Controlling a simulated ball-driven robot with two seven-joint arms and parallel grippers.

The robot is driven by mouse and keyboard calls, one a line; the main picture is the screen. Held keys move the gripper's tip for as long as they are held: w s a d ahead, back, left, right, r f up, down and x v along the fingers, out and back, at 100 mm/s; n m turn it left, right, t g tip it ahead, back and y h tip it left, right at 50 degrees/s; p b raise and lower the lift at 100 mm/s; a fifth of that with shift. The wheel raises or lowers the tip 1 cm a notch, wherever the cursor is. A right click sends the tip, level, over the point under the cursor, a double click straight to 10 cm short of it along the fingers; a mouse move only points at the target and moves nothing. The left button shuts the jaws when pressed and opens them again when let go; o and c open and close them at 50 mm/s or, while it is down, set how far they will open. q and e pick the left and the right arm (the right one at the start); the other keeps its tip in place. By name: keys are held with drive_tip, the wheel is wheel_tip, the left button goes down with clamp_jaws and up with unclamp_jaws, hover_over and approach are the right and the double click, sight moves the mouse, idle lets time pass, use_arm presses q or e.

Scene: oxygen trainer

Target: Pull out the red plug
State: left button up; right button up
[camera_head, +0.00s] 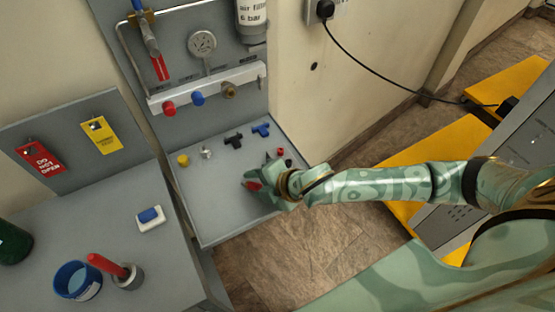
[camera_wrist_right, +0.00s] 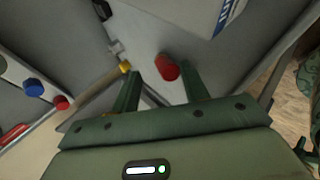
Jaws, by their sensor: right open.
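A red plug (camera_head: 169,108) sits at the left end of the white manifold bar, beside a blue plug (camera_head: 198,98). In the right wrist view the red plug (camera_wrist_right: 61,103) and blue plug (camera_wrist_right: 34,88) show at the left edge, apart from the fingers. My right gripper (camera_head: 259,180) is open over the grey shelf, below and right of the manifold. A red cylinder (camera_wrist_right: 167,70) appears between or just beyond its fingertips; in the head view a red patch (camera_head: 253,186) shows there, partly hidden by the fingers. Contact cannot be told. My left gripper is out of view.
The grey shelf (camera_head: 215,215) holds a yellow cap (camera_head: 183,160), a silver fitting (camera_head: 205,152), a black fitting (camera_head: 233,141) and a blue fitting (camera_head: 261,130). A gauge (camera_head: 202,44) stands above the manifold. A blue cup (camera_head: 78,281) and red-handled tool (camera_head: 108,265) stand lower left.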

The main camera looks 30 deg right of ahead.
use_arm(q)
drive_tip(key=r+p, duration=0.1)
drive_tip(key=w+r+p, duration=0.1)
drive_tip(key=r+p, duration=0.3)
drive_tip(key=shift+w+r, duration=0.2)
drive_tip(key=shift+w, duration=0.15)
use_arm(e)
drive_tip(key=v, duration=1.5)
drive_tip(key=shift+r, duration=0.2)
drive_tip(key=shift+w+a, duration=0.1)
